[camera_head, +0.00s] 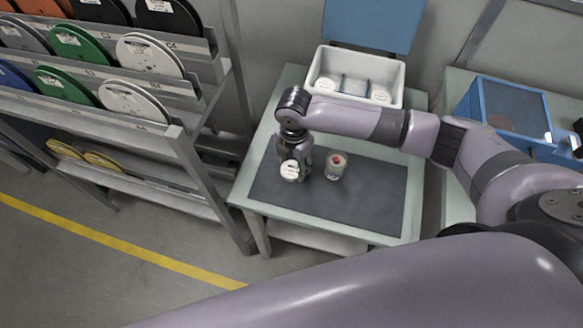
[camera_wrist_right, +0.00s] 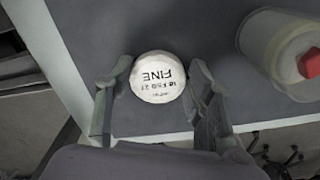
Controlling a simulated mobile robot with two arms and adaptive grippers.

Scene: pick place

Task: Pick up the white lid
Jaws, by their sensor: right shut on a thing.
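The white lid (camera_head: 290,170) is a round disc near the left side of the dark mat on the table. In the right wrist view the lid (camera_wrist_right: 157,77) shows its printed top with the word "FINE", between the two fingers. My right gripper (camera_head: 293,163) reaches down over it from the arm above. In the wrist view the right gripper (camera_wrist_right: 158,95) is shut on the lid, one finger on each side. Whether the lid touches the mat is hard to tell. My left gripper is not in view.
A clear jar (camera_head: 335,166) with a red piece inside stands right of the lid; it also shows in the wrist view (camera_wrist_right: 285,55). A white bin (camera_head: 399,82) holds more round white pieces at the back. The mat's right part (camera_head: 375,195) is clear. A spool rack (camera_head: 190,140) stands left.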

